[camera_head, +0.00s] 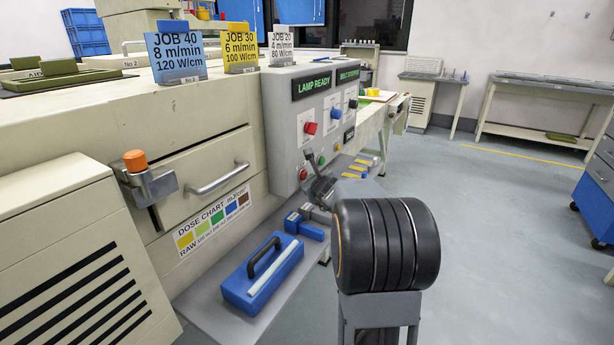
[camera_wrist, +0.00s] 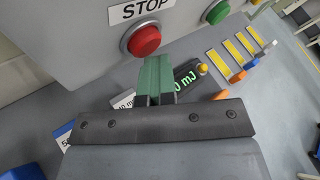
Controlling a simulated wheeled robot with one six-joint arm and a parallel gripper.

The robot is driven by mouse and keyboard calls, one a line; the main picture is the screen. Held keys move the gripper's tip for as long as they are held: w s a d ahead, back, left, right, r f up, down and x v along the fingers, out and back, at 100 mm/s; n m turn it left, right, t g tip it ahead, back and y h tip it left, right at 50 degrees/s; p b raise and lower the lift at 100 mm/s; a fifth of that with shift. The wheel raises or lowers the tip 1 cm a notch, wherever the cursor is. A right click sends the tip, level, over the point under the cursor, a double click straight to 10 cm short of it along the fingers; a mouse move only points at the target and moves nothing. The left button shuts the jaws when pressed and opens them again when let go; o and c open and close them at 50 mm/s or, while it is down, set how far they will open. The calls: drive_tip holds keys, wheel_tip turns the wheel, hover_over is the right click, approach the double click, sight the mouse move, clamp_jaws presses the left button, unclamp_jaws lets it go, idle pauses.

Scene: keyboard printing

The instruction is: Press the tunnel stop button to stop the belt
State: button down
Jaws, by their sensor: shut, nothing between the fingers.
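The red stop button (camera_wrist: 144,41) sits below a "STOP" label (camera_wrist: 142,9) on the grey control panel in the wrist view. It also shows small on the panel's lower front in the head view (camera_head: 303,175). My gripper (camera_wrist: 157,60) is shut with nothing between its green fingers. The fingertips are just below and right of the red button; I cannot tell whether they touch it. In the head view my gripper (camera_head: 322,184) is in front of the panel's lower part, partly hidden by my wrist.
A green button (camera_wrist: 217,12) is right of the red one. The panel (camera_head: 283,140) also has a red knob (camera_head: 310,128), a blue knob (camera_head: 335,113) and a "LAMP READY" display (camera_head: 311,84). A blue case (camera_head: 240,290) lies on the shelf below. Open floor lies right.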

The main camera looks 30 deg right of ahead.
drive_tip(key=shift+s+d, duration=0.45)
drive_tip(key=shift+s, duration=0.3)
drive_tip(key=shift+s+d, duration=0.45)
drive_tip(key=shift+s, duration=0.3)
drive_tip(key=shift+s+d, duration=0.45)
drive_tip(key=shift+s, duration=0.3)
